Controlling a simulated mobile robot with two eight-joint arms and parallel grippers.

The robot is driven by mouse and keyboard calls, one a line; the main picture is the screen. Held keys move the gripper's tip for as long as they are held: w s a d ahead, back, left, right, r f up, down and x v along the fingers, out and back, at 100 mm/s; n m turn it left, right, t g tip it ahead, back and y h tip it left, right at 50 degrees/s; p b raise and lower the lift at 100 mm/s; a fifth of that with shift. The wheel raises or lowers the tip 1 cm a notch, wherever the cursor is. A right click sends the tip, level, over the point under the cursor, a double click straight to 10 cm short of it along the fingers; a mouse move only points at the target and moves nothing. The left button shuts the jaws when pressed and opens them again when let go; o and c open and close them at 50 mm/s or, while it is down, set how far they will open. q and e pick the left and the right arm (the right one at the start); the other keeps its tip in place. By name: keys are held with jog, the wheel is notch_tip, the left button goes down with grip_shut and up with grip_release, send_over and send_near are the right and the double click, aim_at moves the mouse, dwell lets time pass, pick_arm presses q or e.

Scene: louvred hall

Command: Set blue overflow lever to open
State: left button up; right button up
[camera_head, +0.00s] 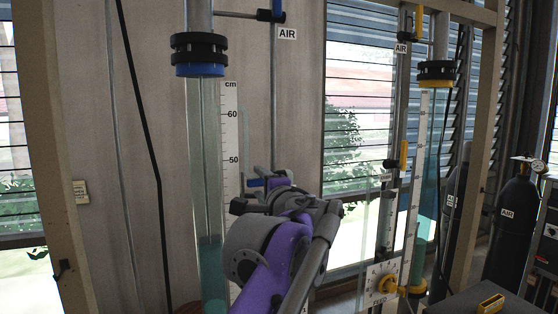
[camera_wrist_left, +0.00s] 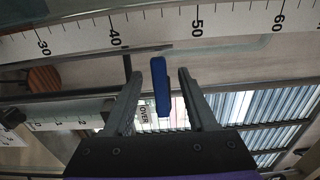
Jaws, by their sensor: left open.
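The blue overflow lever (camera_wrist_left: 161,86) sits between the two dark fingers of my left gripper (camera_wrist_left: 160,74) in the left wrist view. A gap shows on each side of the lever, so the fingers are open around it without visible contact. The lever lies crosswise to the ruler, and a partly hidden label beginning "OVER" is beside it. In the head view a bit of the blue lever (camera_head: 255,183) shows beside the left column, just above my left gripper (camera_head: 250,203). My wrist hides much of the fitting there. My right gripper is not in view.
The left clear column (camera_head: 211,200) with teal liquid and its cm ruler (camera_head: 230,130) stand close to my left arm. Another blue lever (camera_head: 277,12) is above, by an AIR label. A second column (camera_head: 427,190), a dial panel (camera_head: 383,282) and a black cylinder (camera_head: 512,225) stand right.

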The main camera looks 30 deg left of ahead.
pick_arm(q)
jog(key=v, duration=0.7)
dwell(0.4)
